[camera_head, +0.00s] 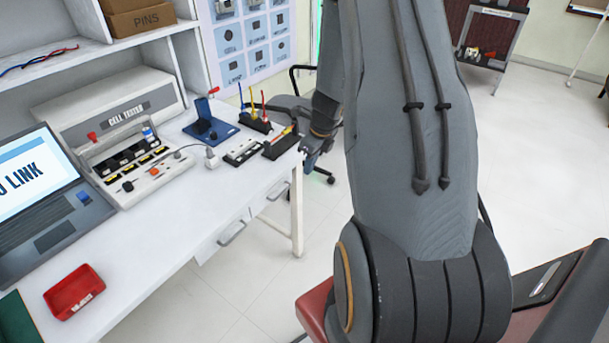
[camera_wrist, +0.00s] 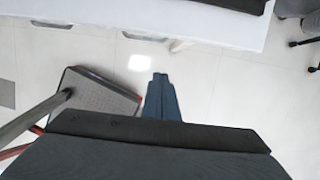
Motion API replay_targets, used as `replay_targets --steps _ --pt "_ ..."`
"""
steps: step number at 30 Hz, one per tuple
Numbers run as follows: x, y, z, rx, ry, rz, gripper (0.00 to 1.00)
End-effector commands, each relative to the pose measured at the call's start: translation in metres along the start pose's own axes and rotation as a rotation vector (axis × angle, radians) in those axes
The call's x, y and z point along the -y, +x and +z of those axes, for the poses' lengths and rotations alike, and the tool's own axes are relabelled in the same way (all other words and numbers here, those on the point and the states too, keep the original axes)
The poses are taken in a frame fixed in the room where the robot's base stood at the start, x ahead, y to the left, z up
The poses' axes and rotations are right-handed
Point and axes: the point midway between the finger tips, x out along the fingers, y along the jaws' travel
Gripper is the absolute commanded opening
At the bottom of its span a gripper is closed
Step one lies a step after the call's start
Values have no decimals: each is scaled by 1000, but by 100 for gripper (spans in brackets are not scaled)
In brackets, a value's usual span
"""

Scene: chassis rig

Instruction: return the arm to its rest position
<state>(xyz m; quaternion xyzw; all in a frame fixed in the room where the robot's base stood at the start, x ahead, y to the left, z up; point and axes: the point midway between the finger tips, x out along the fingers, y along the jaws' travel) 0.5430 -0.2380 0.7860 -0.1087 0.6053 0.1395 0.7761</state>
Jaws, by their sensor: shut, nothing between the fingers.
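My arm fills the middle and right of the head view, in front of the white workbench (camera_head: 215,205). My gripper (camera_head: 308,160) shows small and partly hidden by my arm, beside the bench's right end. In the wrist view my gripper (camera_wrist: 160,78) points out over the pale floor with its fingers together and nothing between them. The bench edge lies beyond the fingertips at the top of that view, apart from them.
On the bench are a laptop (camera_head: 50,195), a red tray (camera_head: 74,291), a cell tester (camera_head: 120,110), a blue stand (camera_head: 210,125) and tool holders (camera_head: 280,142). An office chair (camera_head: 290,105) stands behind the bench end. Open floor (camera_head: 545,150) lies to the right.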

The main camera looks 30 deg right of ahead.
Motion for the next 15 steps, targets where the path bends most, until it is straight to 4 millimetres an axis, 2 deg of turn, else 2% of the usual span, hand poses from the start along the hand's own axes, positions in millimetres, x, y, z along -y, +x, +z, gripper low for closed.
replay_targets --steps 1,6,15 --pt "1 -10 0 2 0 -3 0" --pt "1 -30 0 1 2 -1 0" --pt "-1 -39 0 -1 0 1 0"
